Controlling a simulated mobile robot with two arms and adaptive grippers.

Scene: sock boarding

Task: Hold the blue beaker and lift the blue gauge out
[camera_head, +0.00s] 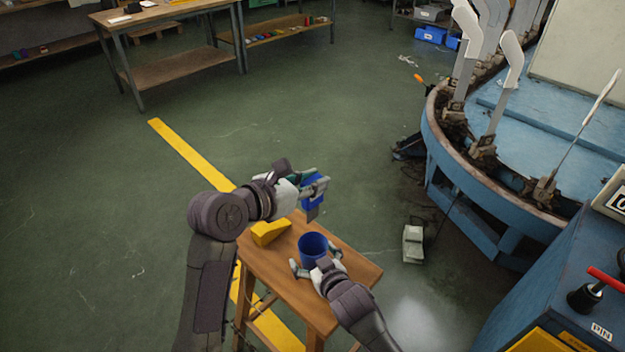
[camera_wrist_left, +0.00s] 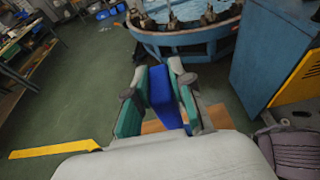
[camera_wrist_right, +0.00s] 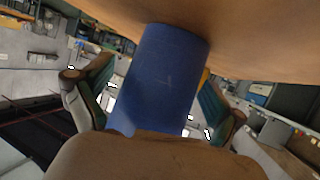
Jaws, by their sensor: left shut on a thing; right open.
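The blue beaker (camera_head: 312,246) stands upright on a small wooden table (camera_head: 356,270). My right gripper (camera_head: 317,268) is open with its fingers on either side of the beaker; in the right wrist view the beaker (camera_wrist_right: 168,80) sits between the spread fingers, with gaps at both sides. My left gripper (camera_head: 318,187) is shut on the blue gauge (camera_head: 312,193), holding it above the beaker and clear of its rim. The gauge (camera_wrist_left: 162,97) shows between the green finger pads in the left wrist view. A greyish lower end of the gauge hangs below the fingers.
A yellow wedge-shaped block (camera_head: 268,233) lies on the small table, left of the beaker. A round blue machine (camera_head: 450,165) with upright sock boards stands at the right. A blue cabinet (camera_head: 560,285) is at the lower right. Open floor surrounds the table's left.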

